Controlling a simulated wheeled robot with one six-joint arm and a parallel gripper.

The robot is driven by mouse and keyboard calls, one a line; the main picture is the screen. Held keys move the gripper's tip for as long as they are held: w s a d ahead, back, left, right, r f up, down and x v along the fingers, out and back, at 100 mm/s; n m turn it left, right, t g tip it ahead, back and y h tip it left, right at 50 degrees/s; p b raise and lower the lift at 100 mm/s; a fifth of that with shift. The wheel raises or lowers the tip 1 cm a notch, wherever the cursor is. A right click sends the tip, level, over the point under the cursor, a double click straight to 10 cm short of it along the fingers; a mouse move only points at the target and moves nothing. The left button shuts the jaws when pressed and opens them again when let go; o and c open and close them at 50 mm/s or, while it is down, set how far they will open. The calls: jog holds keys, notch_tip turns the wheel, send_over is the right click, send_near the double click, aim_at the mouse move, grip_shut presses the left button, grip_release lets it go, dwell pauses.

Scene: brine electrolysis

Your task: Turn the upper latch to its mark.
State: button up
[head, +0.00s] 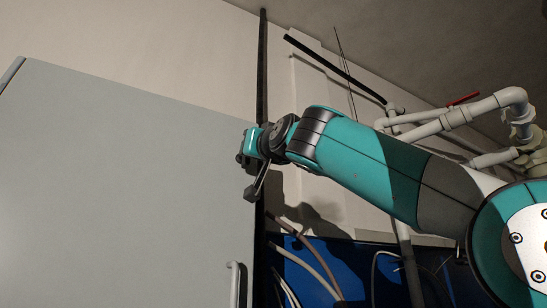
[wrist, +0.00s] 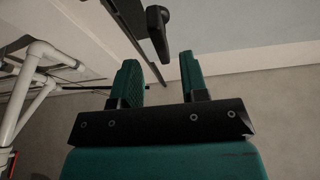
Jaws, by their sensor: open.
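The upper latch, a black lever with a rounded end (wrist: 158,32), shows at the top middle of the wrist view, on a pale upright panel. My gripper (wrist: 160,72) is open and empty, its two teal fingers apart. The latch lies ahead of the gap between the fingertips; whether either finger touches it is unclear. In the head view my gripper (head: 248,150) is at the right edge of the large grey door (head: 120,180), and the arm hides much of that spot. I cannot make out the latch's mark in either view.
A pale handle (head: 234,285) is lower on the door's edge. White pipes (head: 470,112) with a red lever (head: 463,98) run at the right. Hoses (head: 305,258) hang before a blue panel (head: 350,262). A dark vertical bar (head: 262,70) rises behind the gripper.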

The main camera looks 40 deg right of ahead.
jog(key=b+v, duration=0.4)
jog(key=v, duration=0.7)
jog(key=shift+b, duration=0.3)
jog(key=w+a+f+n+g+y, duration=0.3)
jog(key=w+a+f+n+y, duration=0.15)
jog(key=a+f, duration=0.4)
jog(key=w+a+f+n+g+y, duration=0.35)
jog(key=w+a+f, duration=0.2)
jog(key=f, duration=0.65)
notch_tip(320, 180, down, 13)
jog(key=a+n+g+y, duration=0.1)
jog(key=a+n+g, duration=0.1)
jog(key=g, duration=0.1)
jog(key=s+f+g, duration=0.3)
jog(key=s+f, duration=0.1)
jog(key=f, duration=0.5)
jog(key=s+f+g, duration=0.4)
jog(key=f, duration=0.5)
jog(key=s+d+f+g, duration=0.1)
jog(key=s+f+g, duration=0.4)
jog(key=s+f, duration=0.5)
jog(key=s, duration=0.2)
jog(key=shift+s+d+f, duration=0.25)
jog(key=shift+d, duration=0.1)
